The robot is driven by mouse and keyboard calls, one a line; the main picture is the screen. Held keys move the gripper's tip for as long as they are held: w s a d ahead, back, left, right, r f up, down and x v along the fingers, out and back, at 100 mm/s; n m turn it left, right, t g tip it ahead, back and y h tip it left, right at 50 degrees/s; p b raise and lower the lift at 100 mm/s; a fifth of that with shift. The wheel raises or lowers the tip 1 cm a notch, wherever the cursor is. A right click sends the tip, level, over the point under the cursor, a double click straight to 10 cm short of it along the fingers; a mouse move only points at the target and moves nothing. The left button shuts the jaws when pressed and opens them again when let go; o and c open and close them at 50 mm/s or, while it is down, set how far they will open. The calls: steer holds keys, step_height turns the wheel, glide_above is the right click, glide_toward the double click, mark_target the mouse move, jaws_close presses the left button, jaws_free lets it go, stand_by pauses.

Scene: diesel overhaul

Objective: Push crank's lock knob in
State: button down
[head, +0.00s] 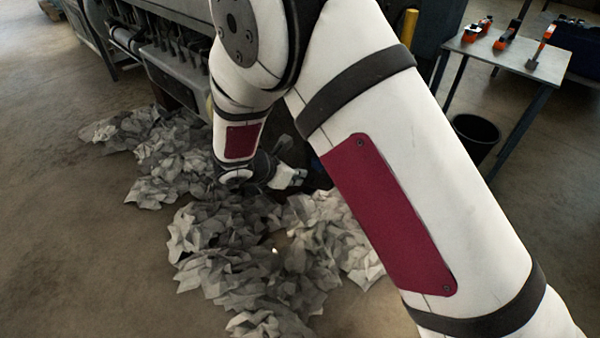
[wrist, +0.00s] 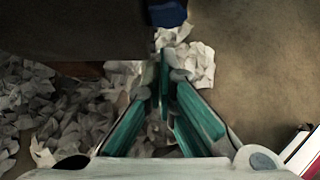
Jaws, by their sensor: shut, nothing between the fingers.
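My gripper (wrist: 163,62) has its teal-lined fingers shut with nothing between them in the wrist view. In the head view my gripper (head: 300,178) is low by the machine, partly behind my own arm. A blue part (wrist: 167,13) shows just beyond the fingertips at the top edge of the wrist view, at the end of a dark block (wrist: 75,28). I cannot tell whether this blue part is the crank's lock knob. The fingertips look close to it, but contact cannot be told. The crank is not clearly seen in the head view; my arm covers much of that area.
A large grey engine (head: 185,70) stands at upper left. Crumpled grey-white sheets (head: 250,260) cover the floor below my gripper. A table (head: 480,50) with orange-and-black tools and a black bin (head: 476,135) stand at the right. The floor at lower left is clear.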

steer(key=p+v, duration=0.3)
steer(key=v, duration=0.7)
steer(key=shift+s+a, duration=0.2)
steer(key=shift+s, duration=0.05)
steer(key=s+d+r+m+g, duration=0.35)
steer(key=d+r+m, duration=0.35)
steer(key=d+r, duration=0.4)
steer(key=s+d+r+m+g, duration=0.2)
steer(key=s+d+r+m, duration=0.2)
steer(key=d+r+m, duration=0.65)
steer(key=s+d+r+m+g+y, duration=0.15)
steer(key=s+d+m, duration=0.25)
steer(key=s+d, duration=0.65)
steer(key=s+a+m+y, duration=0.2)
steer(key=s+m+y, duration=0.35)
steer(key=s, duration=0.85)
step_height(320, 180, up, 28)
steer(key=m+t+h+p, duration=0.1)
steer(key=t+p, duration=0.3)
steer(key=p, duration=2.3)
steer(key=shift+s+d+r, duration=0.15)
steer(key=shift+s+d, duration=0.05)
steer(key=shift+s, duration=0.15)
steer(key=shift+a, duration=0.15)
